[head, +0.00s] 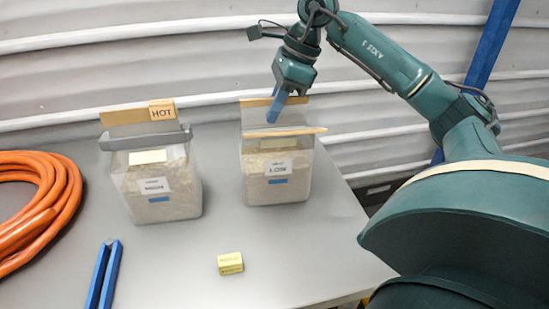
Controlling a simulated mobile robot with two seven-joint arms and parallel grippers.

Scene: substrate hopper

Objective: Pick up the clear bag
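Two clear, box-shaped bags of pale grainy substrate stand upright on the table. The left clear bag (157,190) has a grey bar across its top and a tan strip marked HOT behind. The right clear bag (277,176) has a tan bar across its top. My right gripper (276,108) points down over the right bag's top edge, in front of its tan back strip. Its blue fingers show side-on and overlap, so their gap is hidden, and contact with the bag is unclear. Two blue bars, which look like my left gripper's fingers (106,262), show at the lower left with a narrow empty gap.
The grey table (190,260) also holds a coiled orange hose (52,205) at the left and a small yellow block (230,263) in front of the right bag. A corrugated wall (120,60) rises behind. The table front is mostly clear.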

